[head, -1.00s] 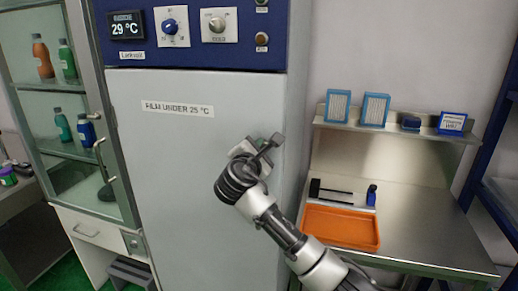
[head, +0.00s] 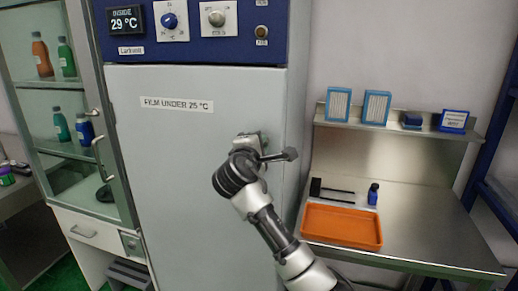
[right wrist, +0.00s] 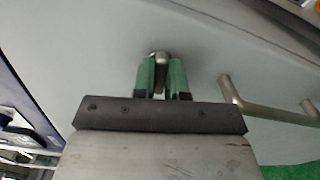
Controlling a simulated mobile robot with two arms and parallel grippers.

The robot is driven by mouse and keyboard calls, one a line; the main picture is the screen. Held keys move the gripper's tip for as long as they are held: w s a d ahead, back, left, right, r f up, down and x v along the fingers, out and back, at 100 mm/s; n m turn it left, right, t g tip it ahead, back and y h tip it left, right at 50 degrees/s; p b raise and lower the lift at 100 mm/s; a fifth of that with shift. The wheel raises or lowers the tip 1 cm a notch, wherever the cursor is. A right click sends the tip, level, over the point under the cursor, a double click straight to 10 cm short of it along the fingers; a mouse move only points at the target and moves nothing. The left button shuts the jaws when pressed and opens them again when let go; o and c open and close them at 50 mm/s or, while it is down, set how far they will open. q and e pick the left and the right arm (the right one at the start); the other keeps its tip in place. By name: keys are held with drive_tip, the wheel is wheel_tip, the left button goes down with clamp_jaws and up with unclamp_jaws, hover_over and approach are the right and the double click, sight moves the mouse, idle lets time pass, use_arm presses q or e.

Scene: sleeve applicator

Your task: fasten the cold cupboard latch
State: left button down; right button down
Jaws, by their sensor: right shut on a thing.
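The cold cupboard (head: 190,190) is a tall pale-grey cabinet with a blue control panel, and its door looks closed. My right gripper (head: 250,142) is at the right side of this door, and my arm hides most of the latch there. In the right wrist view, the green fingers of my right gripper (right wrist: 163,78) are shut on a small metal piece, apparently the latch (right wrist: 159,56), whose rounded end shows beyond them. I cannot tell whether the latch is fastened. My left gripper is not in view.
A metal bar handle (right wrist: 262,108) stands out from the pale surface beside my fingers. A glass-fronted cabinet (head: 70,120) with bottles stands at left. At right, a steel bench (head: 420,220) holds an orange tray (head: 342,227) and a small blue bottle (head: 373,194).

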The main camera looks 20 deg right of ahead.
drive_tip(key=shift+f+m+b, duration=0.1)
drive_tip(key=shift+m+b, duration=0.4)
drive_tip(key=shift+m, duration=0.6)
drive_tip(key=c, duration=1.2)
unclamp_jaws()
drive_tip(key=shift+o, duration=0.2)
drive_tip(key=b+v, duration=0.2)
drive_tip(key=v, duration=0.8)
drive_tip(key=shift+s+a, duration=0.25)
drive_tip(key=shift+s, duration=0.1)
